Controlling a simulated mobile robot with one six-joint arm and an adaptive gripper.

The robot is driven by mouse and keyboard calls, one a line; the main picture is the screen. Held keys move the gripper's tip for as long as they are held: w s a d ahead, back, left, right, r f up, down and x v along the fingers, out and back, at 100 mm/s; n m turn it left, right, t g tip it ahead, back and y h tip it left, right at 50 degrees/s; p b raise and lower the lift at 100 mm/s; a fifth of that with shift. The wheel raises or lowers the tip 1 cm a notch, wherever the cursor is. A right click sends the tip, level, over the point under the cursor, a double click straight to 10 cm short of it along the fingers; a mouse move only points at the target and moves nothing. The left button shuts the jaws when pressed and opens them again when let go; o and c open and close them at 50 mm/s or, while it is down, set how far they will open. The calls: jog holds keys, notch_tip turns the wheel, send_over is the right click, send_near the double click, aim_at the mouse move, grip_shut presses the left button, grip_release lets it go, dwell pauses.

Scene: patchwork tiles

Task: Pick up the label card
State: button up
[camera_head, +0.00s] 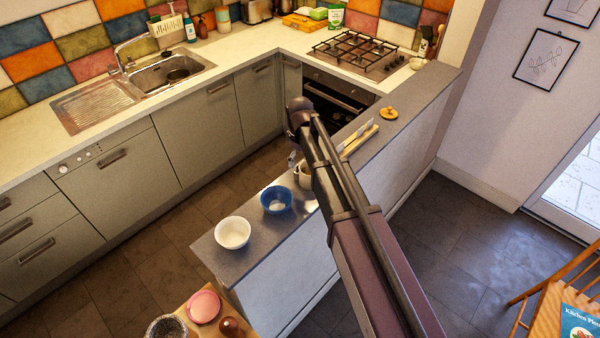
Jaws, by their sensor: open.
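I cannot pick out the label card for certain. Small white upright pieces (367,126) stand by a pale wooden strip on the grey ledge, and one of them may be a card. My arm reaches up from the bottom right across the ledge and bends at its far end. A small grey part of my gripper (294,159) seems to show just left of the arm, over the ledge near a beige mug (303,177). The fingertips are mostly hidden, and I see nothing held.
The grey ledge (222,262) holds a white bowl (232,233), a blue bowl (276,200) and a round wooden lid (388,113). A hob (357,52) and sink (170,75) are on the counter behind.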

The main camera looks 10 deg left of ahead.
jog(key=shift+f+b, duration=0.9)
jog(key=shift+f, duration=0.3)
jog(key=c, duration=0.8)
